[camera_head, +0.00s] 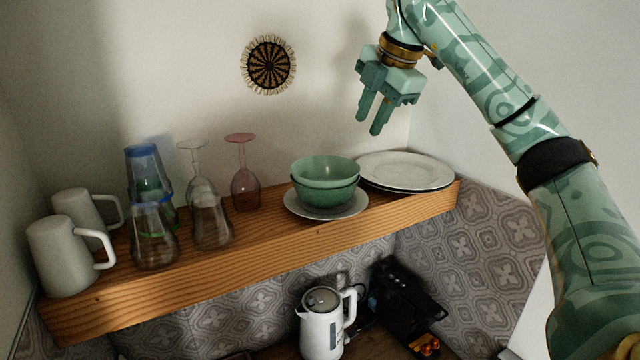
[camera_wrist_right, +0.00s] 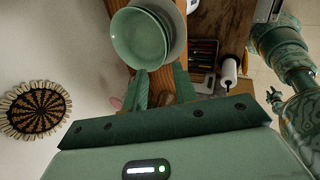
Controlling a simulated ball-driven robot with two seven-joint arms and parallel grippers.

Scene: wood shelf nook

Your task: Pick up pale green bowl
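The pale green bowl (camera_head: 325,168) sits upright on top of a second, darker green bowl (camera_head: 324,194), and both rest on a small plate (camera_head: 297,207) on the wooden shelf. In the right wrist view the pale green bowl (camera_wrist_right: 138,38) shows its empty inside at the top, just beyond the fingertips. My right gripper (camera_head: 370,129) hangs in the air above and slightly right of the bowls, fingers pointing down. Its two fingers are apart with nothing between them, as the wrist view (camera_wrist_right: 162,80) also shows. My left gripper is out of view.
Stacked white plates (camera_head: 405,170) lie right of the bowls. A kettle (camera_head: 322,325) and a black machine (camera_head: 400,300) are below.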

